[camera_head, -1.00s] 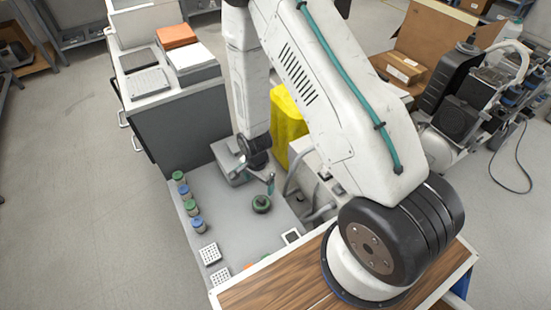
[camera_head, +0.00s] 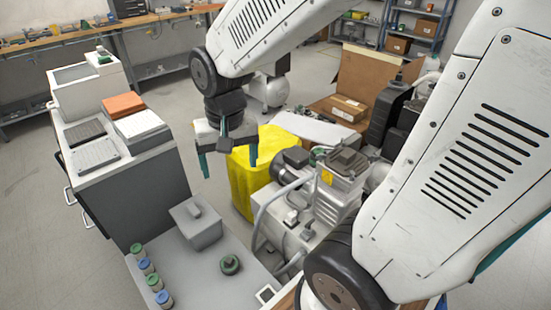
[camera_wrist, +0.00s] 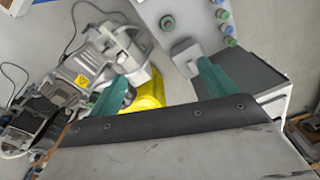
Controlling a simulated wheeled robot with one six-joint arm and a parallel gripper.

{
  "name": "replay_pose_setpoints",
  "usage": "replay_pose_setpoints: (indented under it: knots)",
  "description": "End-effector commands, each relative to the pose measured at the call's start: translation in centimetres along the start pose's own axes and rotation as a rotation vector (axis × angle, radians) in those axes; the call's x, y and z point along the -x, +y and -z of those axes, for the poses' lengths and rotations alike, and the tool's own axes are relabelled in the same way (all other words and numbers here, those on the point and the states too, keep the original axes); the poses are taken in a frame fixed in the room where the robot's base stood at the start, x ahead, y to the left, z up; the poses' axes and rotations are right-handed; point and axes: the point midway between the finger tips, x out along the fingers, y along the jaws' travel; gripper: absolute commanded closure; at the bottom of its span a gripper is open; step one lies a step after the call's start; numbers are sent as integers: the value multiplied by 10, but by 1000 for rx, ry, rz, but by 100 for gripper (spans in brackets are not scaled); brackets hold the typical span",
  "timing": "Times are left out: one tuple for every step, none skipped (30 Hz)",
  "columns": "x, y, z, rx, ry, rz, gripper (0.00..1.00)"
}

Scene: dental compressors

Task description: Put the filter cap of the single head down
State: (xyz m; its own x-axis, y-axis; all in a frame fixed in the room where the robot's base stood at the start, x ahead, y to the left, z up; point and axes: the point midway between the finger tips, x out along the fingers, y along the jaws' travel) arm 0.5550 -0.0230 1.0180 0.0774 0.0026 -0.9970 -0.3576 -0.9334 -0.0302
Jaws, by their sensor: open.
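The filter cap, a round dark piece with a green top (camera_head: 230,264), lies on the grey bench top (camera_head: 195,265), in front of a grey lidded box (camera_head: 196,222). My gripper (camera_head: 229,161) is open and empty, raised well above the bench and behind the cap in the head view. Its two teal fingers point down and stand wide apart. In the wrist view my gripper (camera_wrist: 162,88) also shows nothing between its fingers. The compressor (camera_head: 318,205) stands right of the bench top and also shows in the wrist view (camera_wrist: 95,70).
Several jars with green and blue lids (camera_head: 152,277) line the bench's left edge. A yellow bin (camera_head: 247,178) stands behind the bench, below my gripper. A grey cabinet (camera_head: 140,195) carries trays at the left. An open cardboard box (camera_head: 360,85) is at the back.

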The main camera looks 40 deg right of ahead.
Motion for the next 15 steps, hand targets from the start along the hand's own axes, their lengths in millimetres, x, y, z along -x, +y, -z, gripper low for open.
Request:
replay_pose_setpoints:
  knots:
    - [19,7,-13,43,16,5,17]
    - [28,11,-21,71,19,6,17]
    - [39,16,-33,108,22,6,17]
    - [47,20,-41,136,25,6,17]
    - [54,24,-50,163,28,6,17]
    - [62,29,-61,197,30,5,17]
    - [67,32,-68,221,33,5,17]
    - [72,36,-76,244,35,5,17]
    - [77,40,-85,271,36,4,17]
    - [80,42,-92,289,37,4,17]
    - [83,45,-97,305,38,3,17]
    - [86,48,-103,324,38,3,17]
    - [88,49,-107,335,40,2,17]
    - [89,50,-110,345,38,2,17]
    - [90,52,-113,354,39,2,17]
